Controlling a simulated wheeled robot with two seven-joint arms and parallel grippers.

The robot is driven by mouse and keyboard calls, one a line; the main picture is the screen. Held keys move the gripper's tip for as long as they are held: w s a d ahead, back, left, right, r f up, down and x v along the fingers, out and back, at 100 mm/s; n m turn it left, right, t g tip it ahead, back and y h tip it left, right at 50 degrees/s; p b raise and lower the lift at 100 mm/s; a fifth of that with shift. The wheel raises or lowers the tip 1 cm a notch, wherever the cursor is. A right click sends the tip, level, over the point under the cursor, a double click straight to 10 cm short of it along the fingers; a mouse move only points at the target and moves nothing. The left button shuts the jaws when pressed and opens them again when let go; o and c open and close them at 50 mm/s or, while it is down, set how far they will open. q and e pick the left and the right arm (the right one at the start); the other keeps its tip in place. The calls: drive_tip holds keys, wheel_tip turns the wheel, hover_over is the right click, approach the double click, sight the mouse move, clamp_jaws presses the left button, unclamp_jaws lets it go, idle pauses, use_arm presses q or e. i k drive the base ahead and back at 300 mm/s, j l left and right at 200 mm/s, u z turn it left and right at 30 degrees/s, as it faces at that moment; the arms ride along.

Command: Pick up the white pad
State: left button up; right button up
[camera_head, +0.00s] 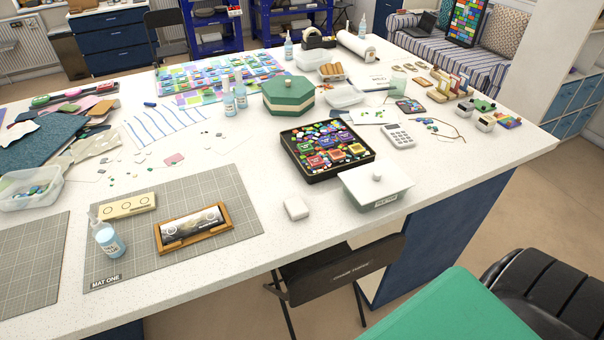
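A small white block with rounded edges, which looks like the white pad (296,208), lies on the white speckled table (330,225) near its front edge. It sits just right of a grey cutting mat and is apart from other things. Nothing covers it. Neither of my grippers shows in the head view.
A white lidded box (376,187) and a black tray (326,150) of colourful pieces stand right of and behind the pad. A wooden holder (194,229) and a bottle (108,238) are on the grey mat (235,192). A folding chair (340,270) stands at the front edge.

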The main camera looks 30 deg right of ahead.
sight(297, 209)
drive_tip(key=z, duration=0.95)
